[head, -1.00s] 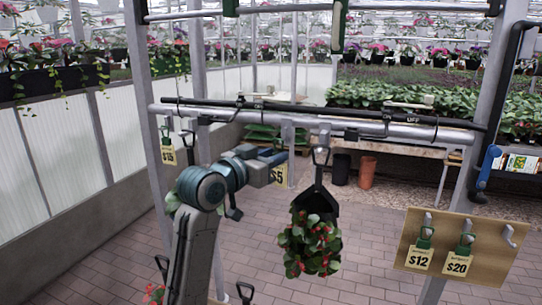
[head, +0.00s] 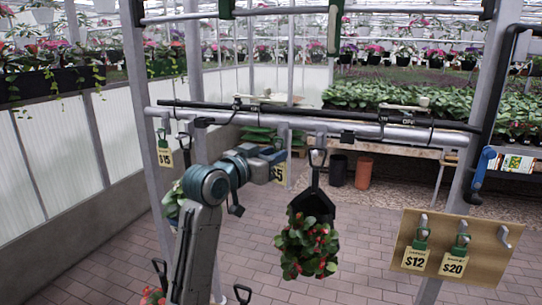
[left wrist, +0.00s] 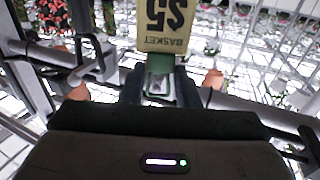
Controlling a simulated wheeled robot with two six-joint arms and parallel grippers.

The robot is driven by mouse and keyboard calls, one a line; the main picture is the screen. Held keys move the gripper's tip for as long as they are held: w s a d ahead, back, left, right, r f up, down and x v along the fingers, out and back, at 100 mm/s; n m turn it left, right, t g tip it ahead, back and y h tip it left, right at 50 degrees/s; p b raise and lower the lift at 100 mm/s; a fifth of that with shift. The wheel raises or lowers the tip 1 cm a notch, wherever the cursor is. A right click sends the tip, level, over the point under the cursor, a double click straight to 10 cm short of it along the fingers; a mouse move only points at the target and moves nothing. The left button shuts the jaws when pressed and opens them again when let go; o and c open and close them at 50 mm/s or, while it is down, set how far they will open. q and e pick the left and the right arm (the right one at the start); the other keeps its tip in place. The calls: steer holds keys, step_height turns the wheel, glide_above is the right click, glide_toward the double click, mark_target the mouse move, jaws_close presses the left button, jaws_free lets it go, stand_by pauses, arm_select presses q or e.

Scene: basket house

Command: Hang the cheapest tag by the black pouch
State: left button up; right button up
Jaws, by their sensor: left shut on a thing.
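The $5 tag (head: 279,172) is cream with a green clip. My left gripper (head: 268,160) is shut on the clip, just below the rail and left of the black pouch. The left wrist view shows the tag (left wrist: 166,25) upside down, its green clip (left wrist: 160,75) between the fingers. The black pouch (head: 320,203) hangs from the rail with a red-flowered plant in it. A grey hook (head: 283,130) on the rail is just above the tag; I cannot tell whether they touch. The $15 tag (head: 165,157) hangs at the rail's left end. My right gripper is out of view.
A wooden board (head: 482,262) at the right holds the $12 tag (head: 415,257) and the $20 tag (head: 453,264); its right hook (head: 504,236) is empty. The metal rail (head: 380,132) spans the frame. Dark hanger handles stand at the bottom left.

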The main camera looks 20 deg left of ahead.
arm_select(q)
steer(key=shift+w, duration=0.1)
steer(key=shift+w, duration=0.4)
steer(key=shift+p, duration=0.45)
steer(key=shift+f, duration=0.2)
steer(key=shift+w+f, duration=0.15)
steer(key=shift+f, duration=0.2)
steer(key=o, duration=0.8)
